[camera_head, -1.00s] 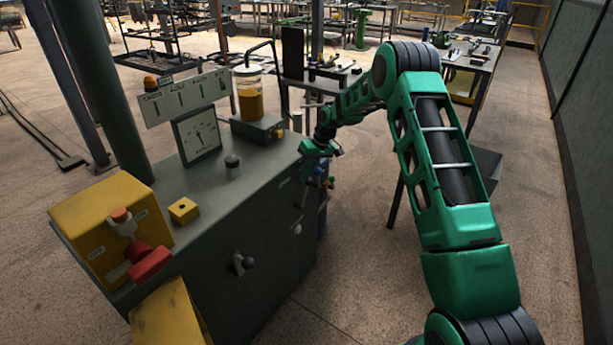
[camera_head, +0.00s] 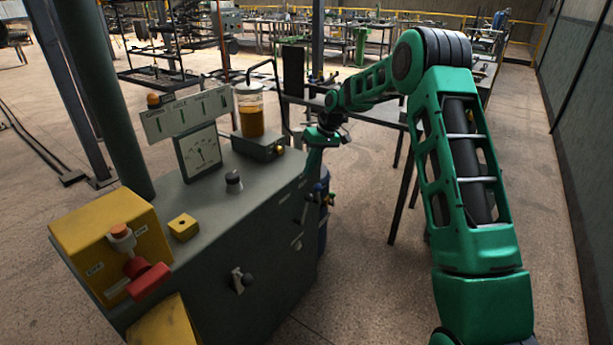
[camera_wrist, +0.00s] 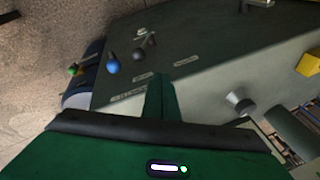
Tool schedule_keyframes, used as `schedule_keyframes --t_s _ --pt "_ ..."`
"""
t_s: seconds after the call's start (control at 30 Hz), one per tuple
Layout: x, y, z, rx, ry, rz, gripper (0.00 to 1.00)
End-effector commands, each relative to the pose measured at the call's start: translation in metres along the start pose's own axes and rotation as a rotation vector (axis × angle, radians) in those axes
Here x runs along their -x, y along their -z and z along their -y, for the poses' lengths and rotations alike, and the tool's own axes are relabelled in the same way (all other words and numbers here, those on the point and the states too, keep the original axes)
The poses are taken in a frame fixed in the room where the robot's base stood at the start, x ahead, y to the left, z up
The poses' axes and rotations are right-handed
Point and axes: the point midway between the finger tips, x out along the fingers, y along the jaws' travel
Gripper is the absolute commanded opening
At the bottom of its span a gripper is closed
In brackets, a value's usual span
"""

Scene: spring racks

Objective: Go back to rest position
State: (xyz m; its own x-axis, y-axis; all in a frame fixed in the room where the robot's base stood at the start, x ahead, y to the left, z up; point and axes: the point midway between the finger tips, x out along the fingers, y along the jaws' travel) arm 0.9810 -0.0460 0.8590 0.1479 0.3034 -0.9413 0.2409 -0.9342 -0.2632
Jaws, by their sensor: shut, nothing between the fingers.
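My gripper (camera_head: 312,168) is at the far right end of the grey machine cabinet (camera_head: 235,235), at about the height of its top edge. Its green fingers point down and are shut with nothing between them. The wrist view shows the fingers (camera_wrist: 160,98) together in front of the cabinet side (camera_wrist: 205,70), with its knobs and labels behind them. I cannot tell the exact gap between fingers and cabinet.
A table (camera_head: 375,112) stands behind my arm. Floor is open to the right.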

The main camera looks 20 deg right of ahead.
Motion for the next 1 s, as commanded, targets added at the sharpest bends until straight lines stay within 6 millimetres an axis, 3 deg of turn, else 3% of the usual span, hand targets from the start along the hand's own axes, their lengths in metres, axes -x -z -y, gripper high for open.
schedule_keyframes --t_s 0.47,0.6,0.77,1.0 --pt "0.003 -0.001 -0.002 -0.002 -0.001 -0.001 0.0" --pt "0.015 -0.008 -0.003 -0.014 -0.017 0.002 0.0" --pt "0.055 -0.041 -0.008 -0.065 -0.075 0.02 0.0" --pt "0.128 -0.12 -0.014 -0.188 -0.18 0.049 0.0"
